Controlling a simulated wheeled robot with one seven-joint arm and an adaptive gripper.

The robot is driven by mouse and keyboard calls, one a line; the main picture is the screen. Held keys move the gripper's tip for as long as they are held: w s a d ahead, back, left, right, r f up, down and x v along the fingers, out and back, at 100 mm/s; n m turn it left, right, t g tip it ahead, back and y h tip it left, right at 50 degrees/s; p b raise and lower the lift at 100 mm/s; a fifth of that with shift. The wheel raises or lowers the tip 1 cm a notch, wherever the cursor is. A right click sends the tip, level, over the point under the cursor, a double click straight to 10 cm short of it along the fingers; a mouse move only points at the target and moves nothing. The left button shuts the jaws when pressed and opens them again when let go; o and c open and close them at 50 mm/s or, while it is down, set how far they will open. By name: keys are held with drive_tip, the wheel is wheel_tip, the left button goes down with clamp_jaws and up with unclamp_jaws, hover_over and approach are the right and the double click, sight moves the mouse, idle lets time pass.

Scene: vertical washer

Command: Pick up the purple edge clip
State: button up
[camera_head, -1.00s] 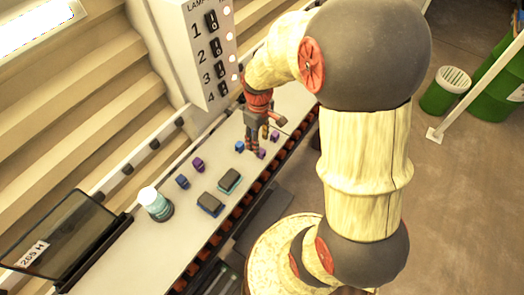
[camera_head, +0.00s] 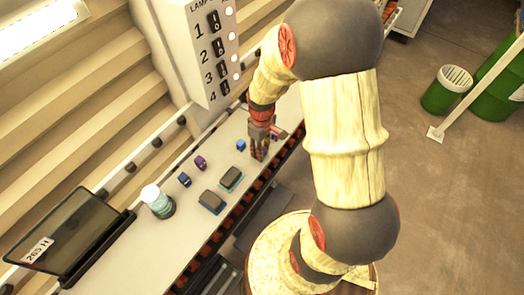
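A small purple clip (camera_head: 200,162) sits on the pale conveyor-like bench (camera_head: 140,250), up and to the right of a blue clip (camera_head: 184,180). My gripper (camera_head: 258,157) points down at the bench, right of another blue clip (camera_head: 241,145). Its fingers are low, at or close to the bench surface.
Two dark blocks, one blue-edged (camera_head: 211,202) and one teal-edged (camera_head: 231,179), lie left of my gripper. A jar with a pale lid (camera_head: 157,201) and a dark tilted screen (camera_head: 68,232) stand further left. A switch box (camera_head: 213,55) rises behind the bench.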

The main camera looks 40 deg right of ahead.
drive_tip(key=c, duration=0.6)
drive_tip(key=shift+r, duration=0.1)
